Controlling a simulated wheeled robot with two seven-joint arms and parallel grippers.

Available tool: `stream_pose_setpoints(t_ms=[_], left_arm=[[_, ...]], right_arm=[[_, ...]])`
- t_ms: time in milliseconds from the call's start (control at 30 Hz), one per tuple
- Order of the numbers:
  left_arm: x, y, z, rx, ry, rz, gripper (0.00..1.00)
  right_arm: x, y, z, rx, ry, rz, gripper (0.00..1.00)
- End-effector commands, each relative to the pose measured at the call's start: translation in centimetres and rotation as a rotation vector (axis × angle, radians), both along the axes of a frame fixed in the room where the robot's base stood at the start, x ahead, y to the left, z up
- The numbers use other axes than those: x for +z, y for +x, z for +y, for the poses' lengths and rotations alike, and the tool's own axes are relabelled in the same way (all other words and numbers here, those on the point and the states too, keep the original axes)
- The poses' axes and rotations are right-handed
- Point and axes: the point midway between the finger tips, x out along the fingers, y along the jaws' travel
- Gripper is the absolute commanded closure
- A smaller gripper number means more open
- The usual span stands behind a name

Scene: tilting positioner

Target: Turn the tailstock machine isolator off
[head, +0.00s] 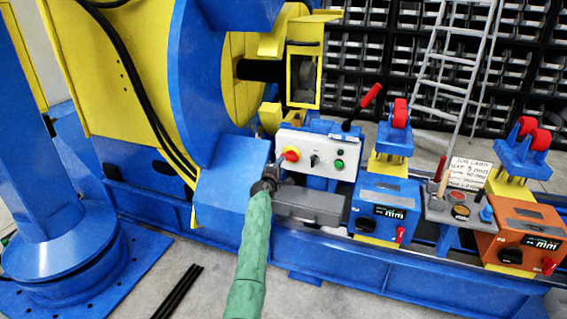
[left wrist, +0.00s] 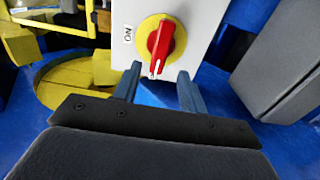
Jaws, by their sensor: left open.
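The tailstock machine isolator (head: 291,154) is a red rotary handle on a yellow disc, at the left end of a light grey control panel (head: 318,141). In the left wrist view the isolator (left wrist: 161,43) is close ahead, its red handle tilted slightly from upright with its white-marked end down. A label reading "ON" is left of the disc. My left gripper (head: 277,172) is open just below and left of the isolator. In the left wrist view its fingers (left wrist: 157,82) stand apart below the handle, with nothing between them. My right gripper is not in view.
A black switch (head: 314,160) and a green button (head: 339,165) sit right of the isolator. A red-knobbed lever (head: 370,95) rises behind the panel. A grey box (head: 308,206) lies below it. Blue (head: 385,210) and orange (head: 525,240) roller units stand right.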

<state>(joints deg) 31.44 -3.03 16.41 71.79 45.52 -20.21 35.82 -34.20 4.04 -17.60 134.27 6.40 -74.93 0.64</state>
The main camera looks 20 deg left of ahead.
Motion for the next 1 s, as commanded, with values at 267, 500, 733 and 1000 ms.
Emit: stream_pose_setpoints(t_ms=[267,500,733,1000], left_arm=[[0.0,-2.0,0.1,0.000,0.000,-0.001,0.58],[0.0,-2.0,0.1,0.000,0.000,0.000,0.58],[0.0,-2.0,0.1,0.000,0.003,0.000,0.58],[-1.5,-2.2,-1.6,-0.097,0.151,0.065,0.58]], right_arm=[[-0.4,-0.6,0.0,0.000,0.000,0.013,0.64],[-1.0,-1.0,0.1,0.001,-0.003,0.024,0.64],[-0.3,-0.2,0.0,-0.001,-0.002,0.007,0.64],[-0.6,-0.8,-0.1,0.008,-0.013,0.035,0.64]])
